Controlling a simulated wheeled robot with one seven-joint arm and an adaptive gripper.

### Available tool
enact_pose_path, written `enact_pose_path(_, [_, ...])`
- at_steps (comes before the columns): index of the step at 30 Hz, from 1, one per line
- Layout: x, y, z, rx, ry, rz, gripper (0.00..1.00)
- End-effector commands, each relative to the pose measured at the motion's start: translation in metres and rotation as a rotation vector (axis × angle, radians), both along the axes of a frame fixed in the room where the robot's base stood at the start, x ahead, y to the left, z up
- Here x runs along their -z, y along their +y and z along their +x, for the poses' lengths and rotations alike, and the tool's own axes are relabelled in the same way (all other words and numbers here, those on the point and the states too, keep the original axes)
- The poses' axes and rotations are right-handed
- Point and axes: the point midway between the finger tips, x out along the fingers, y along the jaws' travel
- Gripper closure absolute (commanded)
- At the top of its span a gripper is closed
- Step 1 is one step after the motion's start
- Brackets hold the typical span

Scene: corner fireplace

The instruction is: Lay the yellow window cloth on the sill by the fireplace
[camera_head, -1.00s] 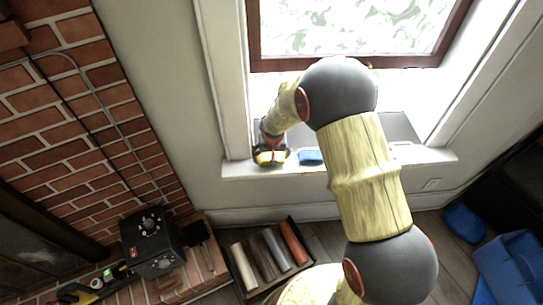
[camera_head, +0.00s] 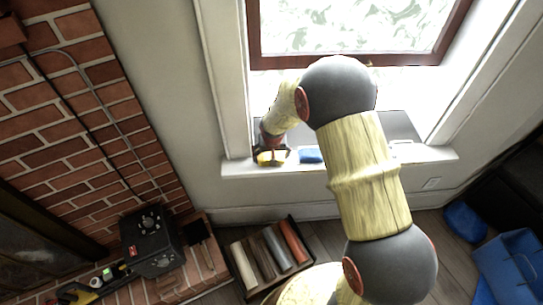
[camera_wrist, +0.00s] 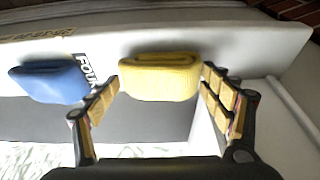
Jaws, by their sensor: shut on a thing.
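The yellow cloth (camera_wrist: 160,76) is a folded, ribbed bundle between the two fingers of my gripper (camera_wrist: 160,92) in the wrist view. My gripper is shut on it. In the head view the yellow cloth (camera_head: 271,157) shows at the left end of the white window sill (camera_head: 240,168), below my gripper (camera_head: 272,148). It is low over the sill or touching it; I cannot tell which. A blue folded cloth (camera_wrist: 50,82) lies on the sill beside it, apart from the fingers; it also shows in the head view (camera_head: 311,156).
The window frame's left post (camera_head: 225,80) rises close to my gripper. A dark flat panel (camera_wrist: 40,120) with lettering lies along the sill. The brick fireplace (camera_head: 90,120) is at left. A tray of rolls (camera_head: 247,285) and a blue bin (camera_head: 510,265) stand on the floor.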

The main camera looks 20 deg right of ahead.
Motion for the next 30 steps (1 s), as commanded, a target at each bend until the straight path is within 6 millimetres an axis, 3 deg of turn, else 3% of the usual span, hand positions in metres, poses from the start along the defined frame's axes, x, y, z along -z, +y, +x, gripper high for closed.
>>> enact_pose_path(9, [0.0049, 0.0000, 0.0001, 0.000, 0.000, 0.000, 0.41])
enact_pose_path(10, [0.0049, 0.0000, 0.0001, 0.000, 0.000, 0.000, 0.20])
enact_pose_path(20, [0.0043, 0.0000, 0.0000, 0.000, 0.000, 0.000, 0.01])
enact_pose_path(30, [0.0034, 0.0001, -0.0002, 0.000, 0.000, 0.000, 0.00])
